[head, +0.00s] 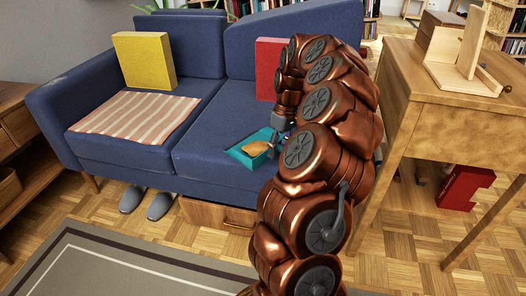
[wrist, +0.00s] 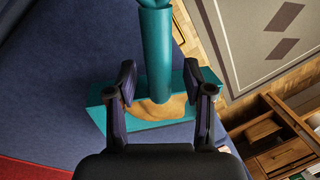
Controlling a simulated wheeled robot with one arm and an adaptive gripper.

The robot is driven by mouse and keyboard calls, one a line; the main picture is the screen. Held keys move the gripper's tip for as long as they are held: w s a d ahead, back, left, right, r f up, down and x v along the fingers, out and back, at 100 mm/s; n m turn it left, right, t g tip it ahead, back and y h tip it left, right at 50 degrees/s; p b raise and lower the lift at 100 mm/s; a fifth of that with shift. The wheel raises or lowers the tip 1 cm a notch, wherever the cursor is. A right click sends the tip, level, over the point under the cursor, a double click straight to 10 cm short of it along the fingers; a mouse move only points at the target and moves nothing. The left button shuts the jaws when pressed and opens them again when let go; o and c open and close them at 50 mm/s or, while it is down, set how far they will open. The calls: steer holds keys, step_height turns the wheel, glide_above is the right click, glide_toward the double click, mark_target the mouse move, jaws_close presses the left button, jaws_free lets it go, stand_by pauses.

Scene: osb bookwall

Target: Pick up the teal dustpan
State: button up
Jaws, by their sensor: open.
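The teal dustpan (head: 236,154) lies on the right seat of the blue sofa, near its front edge, with a tan, wood-coloured thing (head: 255,149) in its pan. In the wrist view the dustpan's teal handle (wrist: 156,50) runs up between my fingers, and its pan (wrist: 105,122) spreads out below. My gripper (wrist: 159,82) is open, with one finger on each side of the handle and visible gaps at both sides. In the head view my gripper (head: 281,122) is just above the dustpan, and my arm hides its right part.
The blue sofa (head: 130,148) holds a yellow cushion (head: 145,60), a striped cloth (head: 136,114) and a red cushion (head: 267,68). A wooden table (head: 420,85) stands close on the right. Grey slippers (head: 160,205) and a wooden drawer (head: 215,214) are below the sofa front.

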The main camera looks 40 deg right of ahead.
steer(key=shift+c, duration=0.5)
jaws_close()
steer(key=shift+r, duration=0.1)
